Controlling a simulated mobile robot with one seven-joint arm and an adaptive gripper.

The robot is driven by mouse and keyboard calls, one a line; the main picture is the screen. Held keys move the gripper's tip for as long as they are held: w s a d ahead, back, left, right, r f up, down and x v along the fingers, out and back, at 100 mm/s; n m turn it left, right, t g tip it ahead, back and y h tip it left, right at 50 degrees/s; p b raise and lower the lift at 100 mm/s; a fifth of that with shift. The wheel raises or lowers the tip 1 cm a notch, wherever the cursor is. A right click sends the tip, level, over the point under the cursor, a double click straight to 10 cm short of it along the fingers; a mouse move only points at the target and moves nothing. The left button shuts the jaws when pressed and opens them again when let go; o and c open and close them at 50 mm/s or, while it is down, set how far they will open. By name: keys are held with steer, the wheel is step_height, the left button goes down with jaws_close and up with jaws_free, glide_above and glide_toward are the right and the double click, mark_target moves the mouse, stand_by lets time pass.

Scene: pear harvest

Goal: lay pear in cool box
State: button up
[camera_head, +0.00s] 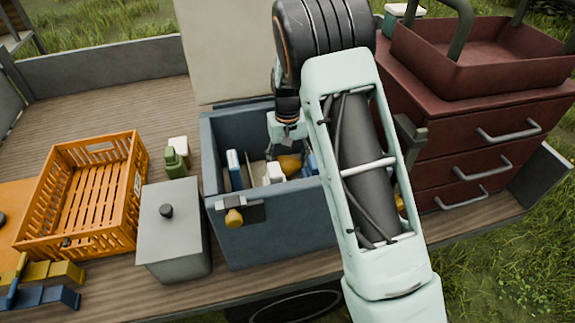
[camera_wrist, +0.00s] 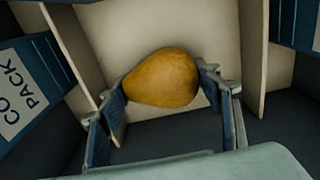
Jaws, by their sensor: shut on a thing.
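The pear (camera_wrist: 162,78), yellow-brown, is between the two fingers of my gripper (camera_wrist: 165,92) in the wrist view, with a finger against each side. In the head view the pear (camera_head: 290,164) shows inside the blue-grey cool box (camera_head: 275,228), below the rim. My gripper (camera_head: 285,150) reaches down into the box from above and is partly hidden by my arm. The box lid (camera_head: 225,50) stands open at the back. Whether the pear touches the box floor cannot be told.
Blue-and-white cold packs (camera_head: 234,168) stand along the box sides, one (camera_wrist: 25,92) at left in the wrist view. Pale dividers (camera_wrist: 252,55) flank the pear. An orange crate (camera_head: 133,200), a grey canister (camera_head: 172,205) and a red drawer cabinet (camera_head: 455,130) stand around the box.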

mark_target(287, 157)
steer(key=shift+f, duration=0.15)
steer(key=shift+f, duration=0.15)
steer(key=o, duration=1.3)
step_height(287, 157, up, 12)
steer(key=shift+r+p, duration=0.15)
steer(key=shift+p, duration=0.3)
steer(key=shift+w+r, duration=0.1)
